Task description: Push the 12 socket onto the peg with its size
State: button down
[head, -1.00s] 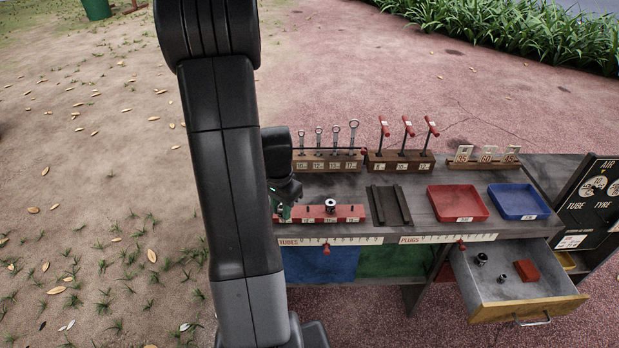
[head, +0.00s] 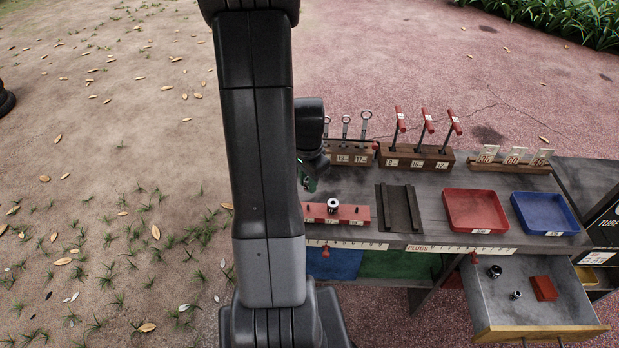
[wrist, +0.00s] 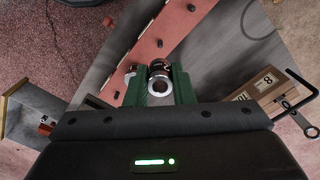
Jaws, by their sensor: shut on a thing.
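My gripper (wrist: 160,80) has green fingers shut on a metal socket (wrist: 159,87), whose bright ring end shows between them in the wrist view. Its size mark is not readable. In the head view the gripper (head: 308,181) is mostly hidden by my arm, behind the red peg rail (head: 352,217). In the wrist view the rail (wrist: 148,36) with its short dark pegs runs diagonally beyond the fingers. Another socket (head: 333,205) stands on the rail. I cannot tell which peg is the 12 one, or how high the held socket is above the rail.
Wrench rack (head: 352,158), red-handled driver block (head: 415,162) and number cards (head: 513,160) stand along the bench's back. A dark slotted holder (head: 398,210), red tray (head: 475,210) and blue tray (head: 546,212) lie right. An open drawer (head: 530,325) holds loose sockets and a red block.

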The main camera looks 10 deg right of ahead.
aim_at(308, 205)
jog(key=shift+f, duration=0.1)
jog(key=shift+f+b, duration=2.45)
jog(key=shift+f, duration=0.4)
jog(key=shift+f+b, duration=1.5)
jog(key=shift+f, duration=0.1)
jog(key=c, duration=1.2)
grip_release()
jog(key=shift+o, duration=0.2)
notch_tip(308, 205, up, 14)
jog(key=p, duration=0.1)
jog(key=shift+p, duration=0.3)
jog(key=shift+f, duration=0.15)
